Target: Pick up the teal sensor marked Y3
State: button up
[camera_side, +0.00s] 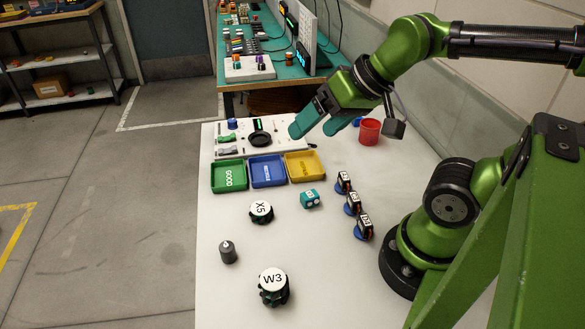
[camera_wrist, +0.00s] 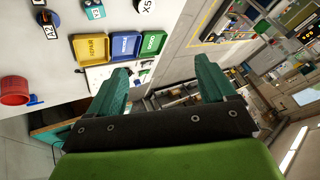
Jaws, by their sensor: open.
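The teal sensor (camera_side: 309,198) is a small teal block with white markings, sitting on the white bench below the yellow tray. It also shows at the top edge of the wrist view (camera_wrist: 95,12), where its small label appears to read Y3. My gripper (camera_side: 317,126) is open and empty. It is raised above the far part of the bench, behind the trays and well away from the sensor. In the wrist view its two teal fingers (camera_wrist: 160,72) are spread apart with nothing between them.
Green (camera_side: 229,176), blue (camera_side: 268,171) and yellow (camera_side: 305,166) trays stand in a row. Three black servos (camera_side: 352,204) stand right of the sensor. Round parts X5 (camera_side: 261,212) and W3 (camera_side: 273,286), a grey cylinder (camera_side: 228,252) and a red cup (camera_side: 369,131) stand around.

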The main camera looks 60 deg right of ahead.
jog(key=shift+c, duration=1)
jog(key=m+g+h, duration=0.2)
jog(key=g, duration=0.5)
send_near(310, 194)
notch_tip(310, 194, down, 9)
jog(key=shift+w+f, duration=0.1)
jog(key=shift+f, duration=0.05)
